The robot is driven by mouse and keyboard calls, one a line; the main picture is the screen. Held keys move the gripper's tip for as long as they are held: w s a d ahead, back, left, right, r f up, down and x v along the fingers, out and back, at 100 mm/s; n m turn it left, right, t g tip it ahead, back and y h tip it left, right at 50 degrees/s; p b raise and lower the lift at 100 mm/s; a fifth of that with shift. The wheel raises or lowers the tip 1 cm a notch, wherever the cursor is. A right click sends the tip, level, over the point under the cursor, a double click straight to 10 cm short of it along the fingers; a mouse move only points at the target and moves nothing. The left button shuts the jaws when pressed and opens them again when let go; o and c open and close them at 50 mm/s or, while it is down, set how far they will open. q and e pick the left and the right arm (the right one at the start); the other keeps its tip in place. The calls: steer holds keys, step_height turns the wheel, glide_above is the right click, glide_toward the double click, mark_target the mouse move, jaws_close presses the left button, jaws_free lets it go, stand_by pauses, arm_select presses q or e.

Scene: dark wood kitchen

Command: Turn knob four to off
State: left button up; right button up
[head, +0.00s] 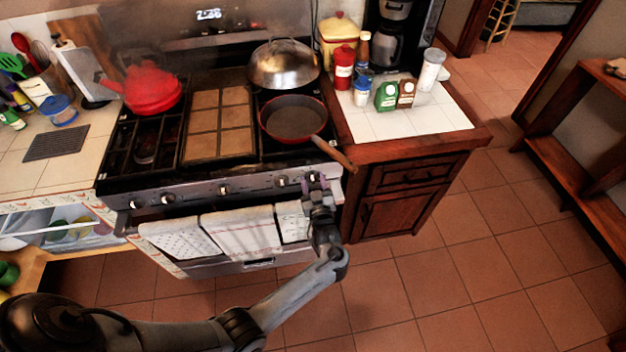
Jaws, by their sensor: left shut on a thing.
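The stove's front panel (250,186) carries a row of dark knobs with light pointers. My left gripper (313,180) is at the right end of this row, shut on the rightmost knob, which its fingers largely cover. Another knob (282,181) is just left of the gripper, clear of it. A middle knob (225,190) and two more at the left end also show. No numbers can be read on the knobs. My right gripper is out of view.
A red-rimmed pan (293,118) stands on the right burners, its wooden handle (334,153) reaching out over the front edge near my gripper. Towels (240,232) hang on the oven handle below. A red kettle (152,89) is on the left. The floor at right is free.

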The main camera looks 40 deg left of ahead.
arm_select(q)
steer(key=shift+m+p, duration=0.3)
steer(key=shift+m, duration=0.5)
steer(key=o, duration=1)
steer(key=shift+d, duration=0.1)
